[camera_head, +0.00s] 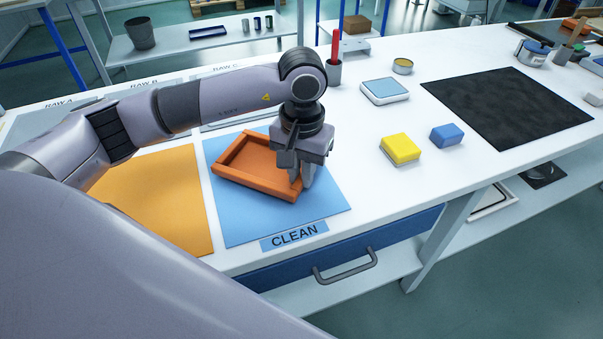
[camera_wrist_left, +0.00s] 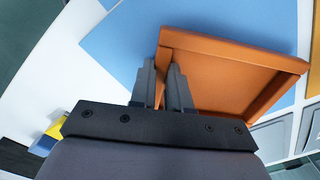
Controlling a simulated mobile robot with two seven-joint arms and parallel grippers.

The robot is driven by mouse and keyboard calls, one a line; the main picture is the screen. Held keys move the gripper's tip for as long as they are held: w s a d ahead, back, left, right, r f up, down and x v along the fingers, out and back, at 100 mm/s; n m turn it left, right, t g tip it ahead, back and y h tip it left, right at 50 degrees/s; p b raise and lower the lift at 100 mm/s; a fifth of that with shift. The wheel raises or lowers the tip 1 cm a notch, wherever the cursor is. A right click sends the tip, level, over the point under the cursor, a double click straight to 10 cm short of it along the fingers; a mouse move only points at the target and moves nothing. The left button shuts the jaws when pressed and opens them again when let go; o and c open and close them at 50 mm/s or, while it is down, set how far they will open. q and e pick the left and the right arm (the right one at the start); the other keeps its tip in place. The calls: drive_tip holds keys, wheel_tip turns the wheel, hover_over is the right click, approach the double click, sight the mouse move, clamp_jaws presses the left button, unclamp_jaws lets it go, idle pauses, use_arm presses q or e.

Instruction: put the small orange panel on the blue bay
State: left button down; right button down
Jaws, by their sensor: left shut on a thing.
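The small orange panel (camera_head: 262,172) is a shallow tray-like piece with a raised rim. It lies over the blue bay (camera_head: 232,224), a flat light-blue mat with a "CLEAN" label (camera_head: 294,236) at its front. My left gripper (camera_head: 298,182) is shut on the panel's rim at its right end in the head view. In the left wrist view the fingers (camera_wrist_left: 164,90) pinch the panel's edge (camera_wrist_left: 230,72), with the blue bay (camera_wrist_left: 122,40) beyond. I cannot tell whether the panel touches the bay or is slightly above it. My right gripper is not in view.
An orange mat (camera_head: 160,200) lies left of the blue bay. A yellow sponge (camera_head: 400,148), a blue block (camera_head: 447,134), a scale-like device (camera_head: 385,90) and a black mat (camera_head: 505,108) are to the right. White table between is free.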

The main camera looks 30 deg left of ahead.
use_arm(q)
drive_tip(key=shift+f, duration=0.5)
drive_tip(key=shift+f, duration=0.25)
drive_tip(key=c, duration=1.1)
unclamp_jaws()
drive_tip(key=shift+r, duration=0.1)
drive_tip(key=shift+r, duration=0.1)
